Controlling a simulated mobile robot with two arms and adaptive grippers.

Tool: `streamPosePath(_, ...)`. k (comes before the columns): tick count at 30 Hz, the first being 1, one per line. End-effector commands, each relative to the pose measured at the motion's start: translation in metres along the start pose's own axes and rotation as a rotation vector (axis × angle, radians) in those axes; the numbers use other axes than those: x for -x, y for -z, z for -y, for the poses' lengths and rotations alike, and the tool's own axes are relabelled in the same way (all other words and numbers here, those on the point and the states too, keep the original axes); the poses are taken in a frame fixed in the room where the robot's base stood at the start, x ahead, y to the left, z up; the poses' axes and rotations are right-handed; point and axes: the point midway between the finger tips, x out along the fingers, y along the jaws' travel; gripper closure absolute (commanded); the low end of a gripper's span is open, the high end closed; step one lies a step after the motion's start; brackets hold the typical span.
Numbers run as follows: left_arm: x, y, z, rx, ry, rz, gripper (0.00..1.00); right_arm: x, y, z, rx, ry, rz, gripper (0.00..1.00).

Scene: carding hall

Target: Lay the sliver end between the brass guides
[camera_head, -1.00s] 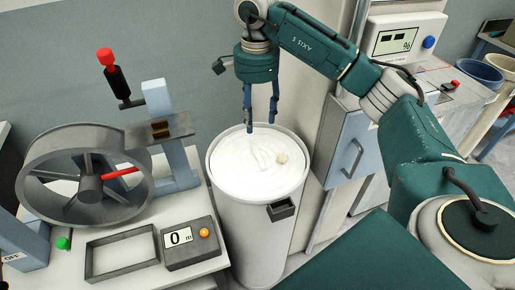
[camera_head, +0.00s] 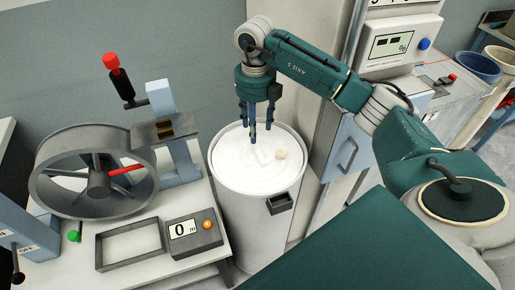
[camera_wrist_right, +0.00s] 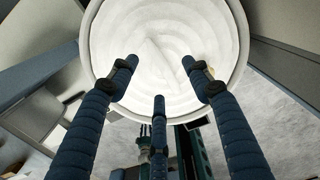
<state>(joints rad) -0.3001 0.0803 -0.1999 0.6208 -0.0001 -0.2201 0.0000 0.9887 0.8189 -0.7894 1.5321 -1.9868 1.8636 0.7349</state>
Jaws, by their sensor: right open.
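The white sliver (camera_head: 238,160) lies coiled in a tall pale can (camera_head: 251,203); it also fills the can in the right wrist view (camera_wrist_right: 160,35). A small cream lump (camera_head: 281,154), perhaps the sliver end, sits on the coils toward the right. The brass guides (camera_head: 164,129) are on a grey plate beside the wheel, left of the can. My right gripper (camera_head: 256,130) points down over the can, its three fingers apart and empty. In the right wrist view the spread fingers (camera_wrist_right: 160,75) show against the sliver. Whether they touch it is unclear. My left gripper is out of view.
The bench (camera_head: 150,270) at left carries a spoked wheel (camera_head: 98,180) with a red-knobbed crank (camera_head: 111,62), an empty rectangular frame (camera_head: 130,243) and a counter reading 0 (camera_head: 194,236). A blue-fronted cabinet (camera_head: 347,150) stands close right of the can.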

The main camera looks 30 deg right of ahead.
Motion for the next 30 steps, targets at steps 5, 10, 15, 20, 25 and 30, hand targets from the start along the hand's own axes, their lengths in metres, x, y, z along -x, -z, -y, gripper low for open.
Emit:
streamPosePath(5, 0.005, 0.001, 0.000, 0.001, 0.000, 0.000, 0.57, -0.015, 0.000, 0.000, 0.001, 0.000, -0.001, 0.51)
streamPosePath(10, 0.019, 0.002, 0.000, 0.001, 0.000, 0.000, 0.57, -0.032, 0.002, -0.006, 0.004, 0.000, -0.005, 0.51)
streamPosePath(15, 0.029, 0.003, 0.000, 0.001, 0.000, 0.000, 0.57, -0.058, 0.001, -0.008, 0.002, 0.000, -0.004, 0.51)
streamPosePath(20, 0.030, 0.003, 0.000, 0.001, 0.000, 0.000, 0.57, -0.068, 0.000, -0.008, 0.003, 0.001, 0.000, 0.51)
streamPosePath(25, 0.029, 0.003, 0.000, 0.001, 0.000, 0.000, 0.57, -0.068, 0.000, -0.008, 0.003, 0.000, 0.000, 0.51)
streamPosePath(30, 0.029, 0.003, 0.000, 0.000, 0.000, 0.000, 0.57, -0.068, 0.000, -0.008, 0.003, 0.000, 0.000, 0.83)
